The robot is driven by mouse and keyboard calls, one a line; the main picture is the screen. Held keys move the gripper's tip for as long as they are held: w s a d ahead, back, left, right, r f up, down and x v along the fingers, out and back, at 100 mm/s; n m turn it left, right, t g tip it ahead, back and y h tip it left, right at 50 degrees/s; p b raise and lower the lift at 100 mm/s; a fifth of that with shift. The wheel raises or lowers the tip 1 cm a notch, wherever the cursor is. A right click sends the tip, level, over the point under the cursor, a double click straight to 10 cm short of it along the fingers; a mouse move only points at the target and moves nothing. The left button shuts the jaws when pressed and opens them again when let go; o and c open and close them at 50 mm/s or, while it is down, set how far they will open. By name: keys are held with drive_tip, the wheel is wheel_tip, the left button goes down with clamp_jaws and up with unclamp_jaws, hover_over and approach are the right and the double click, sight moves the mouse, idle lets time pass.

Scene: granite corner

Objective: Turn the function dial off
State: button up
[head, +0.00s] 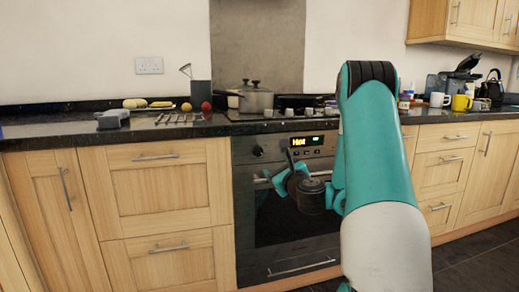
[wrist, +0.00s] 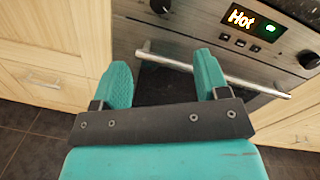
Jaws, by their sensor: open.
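The built-in oven (head: 285,215) has a steel control panel with a lit display (head: 308,141) reading "Hot" beside a green symbol. A round black dial (head: 258,151) is at the panel's left; it also shows at the top of the wrist view (wrist: 160,5). A second black dial (wrist: 309,61) is right of the display in the wrist view; my arm hides it in the head view. No label shows which is the function dial. My gripper (wrist: 162,66) is open and empty, in front of the oven door below the panel, apart from both dials.
The steel door handle (wrist: 240,82) runs across just beyond my fingertips in the wrist view. Wooden cabinets (head: 155,190) flank the oven. A pot (head: 256,101) stands on the hob above, and the dark worktop (head: 60,130) overhangs the front.

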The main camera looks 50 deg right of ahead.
drive_tip(key=p, duration=0.8)
approach(259, 152)
drive_tip(key=w+p, duration=0.1)
drive_tip(key=p, duration=0.6)
drive_tip(key=w+d+r+p, duration=0.1)
drive_tip(key=p, duration=0.7)
drive_tip(key=shift+w+d, duration=0.15)
drive_tip(key=shift+w, duration=0.2)
drive_tip(key=p, duration=0.3)
drive_tip(key=shift+w, duration=0.15)
drive_tip(key=x, duration=0.3)
drive_tip(key=shift+w+d+f, duration=0.1)
drive_tip(key=shift+w+f, duration=0.3)
drive_tip(key=shift+x, duration=0.95)
drive_tip(key=shift+d, duration=0.1)
drive_tip(key=c, duration=0.9)
